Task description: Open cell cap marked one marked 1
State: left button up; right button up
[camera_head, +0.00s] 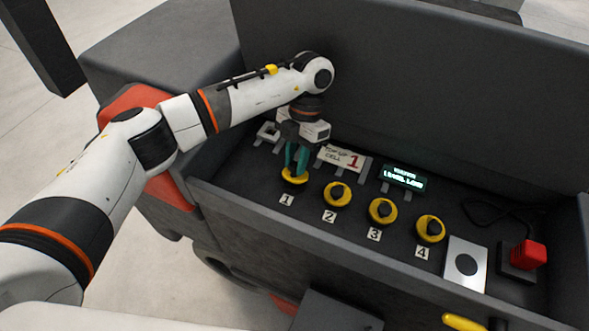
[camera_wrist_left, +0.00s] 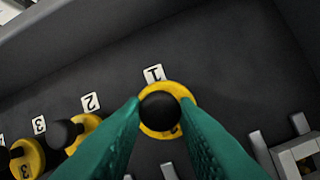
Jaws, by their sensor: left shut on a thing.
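The cell cap marked 1 is a yellow disc (camera_head: 294,178) with a black knob, behind the label "1" (camera_head: 287,199). In the left wrist view the cap's black knob (camera_wrist_left: 160,109) and yellow rim (camera_wrist_left: 163,86) sit between the green fingertips. My left gripper (camera_head: 296,168) comes down from above and is shut on the knob of cap 1. The cap looks seated in the dark panel. In the head view the fingers hide the knob. My right gripper is not in view.
Caps 2 (camera_head: 337,194), 3 (camera_head: 382,211) and 4 (camera_head: 430,229) run in a row to the right. Tall grey walls (camera_head: 400,80) enclose the panel.

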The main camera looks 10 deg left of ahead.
pick_arm(q)
jog(key=shift+r, duration=0.1)
jog(key=o, duration=1)
